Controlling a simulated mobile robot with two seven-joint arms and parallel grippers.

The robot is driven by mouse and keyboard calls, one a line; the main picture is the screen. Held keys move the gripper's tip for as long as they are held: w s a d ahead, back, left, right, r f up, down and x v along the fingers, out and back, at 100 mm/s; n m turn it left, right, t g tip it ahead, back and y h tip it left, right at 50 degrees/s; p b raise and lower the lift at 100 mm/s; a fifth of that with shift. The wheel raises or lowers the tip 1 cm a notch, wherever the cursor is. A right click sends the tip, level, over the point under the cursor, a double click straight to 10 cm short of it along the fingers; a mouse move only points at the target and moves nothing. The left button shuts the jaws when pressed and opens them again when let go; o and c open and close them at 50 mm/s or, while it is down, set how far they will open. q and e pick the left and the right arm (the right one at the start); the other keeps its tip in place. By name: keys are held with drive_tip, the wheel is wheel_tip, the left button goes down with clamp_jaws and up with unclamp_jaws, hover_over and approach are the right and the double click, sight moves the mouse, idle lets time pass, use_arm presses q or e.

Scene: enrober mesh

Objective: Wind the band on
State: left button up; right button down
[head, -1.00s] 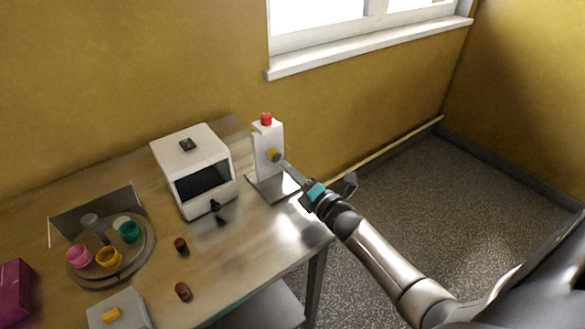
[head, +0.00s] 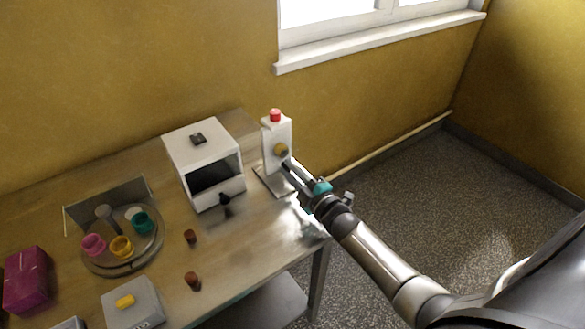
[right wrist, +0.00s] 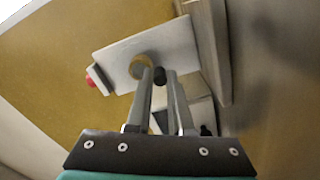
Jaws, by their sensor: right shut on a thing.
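A white upright stand (head: 269,147) with a red button (head: 275,115) on top and a round yellow hub (head: 281,150) on its face stands at the table's far right end. My right gripper (head: 288,165) reaches it from the lower right. In the right wrist view the two fingers (right wrist: 160,84) are shut on a small black knob (right wrist: 159,75) beside the yellow hub (right wrist: 139,66). The fingers partly cover the knob and the hub. A white box machine (head: 188,152) with a dark front opening stands left of the stand. My left gripper is out of view.
A round tray (head: 150,255) with coloured cups, a grey box with a yellow top piece (head: 125,301) and a magenta box (head: 27,280) stand at left. Two small brown pieces (head: 190,236) (head: 193,281) lie near the front edge. A wall and window are behind.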

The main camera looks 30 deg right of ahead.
drive_tip(key=shift+a+m, duration=0.1)
drive_tip(key=shift+m, duration=0.4)
drive_tip(key=c, duration=0.8)
unclamp_jaws()
drive_tip(key=shift+s, duration=0.1)
drive_tip(key=s, duration=0.5)
drive_tip(key=s+p, duration=0.1)
drive_tip(key=s, duration=0.4)
drive_tip(key=s+d, duration=0.1)
drive_tip(key=s, duration=0.4)
drive_tip(key=shift+d+r, duration=0.1)
